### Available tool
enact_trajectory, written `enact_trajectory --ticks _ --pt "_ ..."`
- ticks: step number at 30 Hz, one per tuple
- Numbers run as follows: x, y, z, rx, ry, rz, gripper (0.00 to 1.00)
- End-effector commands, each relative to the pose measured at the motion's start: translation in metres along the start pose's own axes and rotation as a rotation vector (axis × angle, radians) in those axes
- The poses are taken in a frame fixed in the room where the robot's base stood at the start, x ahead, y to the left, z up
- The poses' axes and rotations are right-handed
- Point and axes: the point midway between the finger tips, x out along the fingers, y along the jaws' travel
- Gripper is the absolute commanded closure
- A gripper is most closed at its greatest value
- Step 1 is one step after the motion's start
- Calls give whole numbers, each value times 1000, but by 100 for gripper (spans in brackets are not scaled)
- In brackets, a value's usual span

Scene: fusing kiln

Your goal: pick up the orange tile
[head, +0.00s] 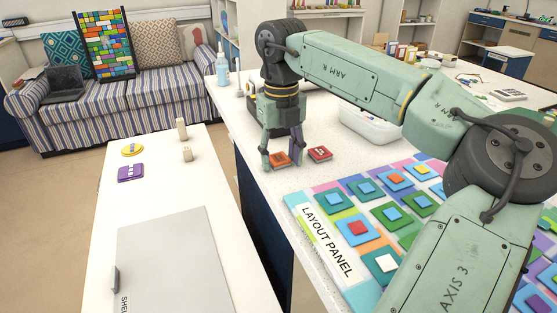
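The orange tile (281,160) lies at the left part of the white counter, between my gripper's fingers. It is partly covered by the left finger. My gripper (281,158) points down over it with its fingers spread, one to each side of the tile. Whether the fingers touch it is too small to tell. A purple-grey upright piece at the right finger may be part of the finger or another thing; I cannot tell which.
A red tile (320,153) lies just right of my gripper. The layout panel (324,240) with many coloured tiles covers the counter in front. A clear bin (370,127) and a bottle (222,66) stand behind. A lower white table (150,205) is at left.

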Motion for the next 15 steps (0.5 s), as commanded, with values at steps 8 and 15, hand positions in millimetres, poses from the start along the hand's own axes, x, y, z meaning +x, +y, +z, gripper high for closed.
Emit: enact_trajectory --ticks 8,15 --pt "0 0 0 0 0 0 73" --pt "0 0 0 0 0 0 89"
